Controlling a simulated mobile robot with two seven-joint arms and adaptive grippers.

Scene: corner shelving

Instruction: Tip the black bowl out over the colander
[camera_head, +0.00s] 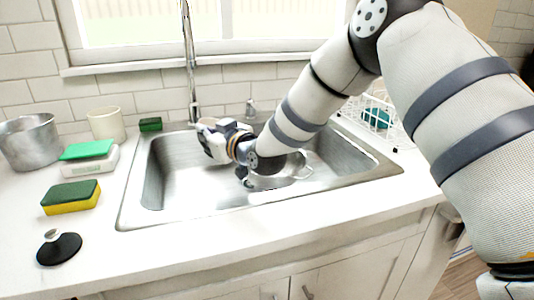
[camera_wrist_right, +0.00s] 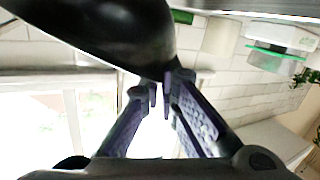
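The metal colander (camera_head: 272,182) with loop handles sits in the sink, partly hidden by my right arm. My right gripper (camera_head: 245,179) is low over the sink at the colander's left side; its fingers are small and dark in the head view. In the right wrist view the fingertips (camera_wrist_right: 160,83) are close together at the rim of the black bowl (camera_wrist_right: 110,30), which they appear to pinch. The bowl shows as a dark patch (camera_head: 287,164) just above or inside the colander; I cannot tell which. Its contents are hidden. My left gripper is out of view.
The steel sink (camera_head: 160,172) has free room at left. A faucet (camera_head: 190,65) rises behind it. A pot (camera_head: 29,142), a cream cup (camera_head: 107,124), a sponge (camera_head: 71,197) and a black stopper (camera_head: 59,248) stand on the left counter. A white dish rack (camera_head: 385,122) is at right.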

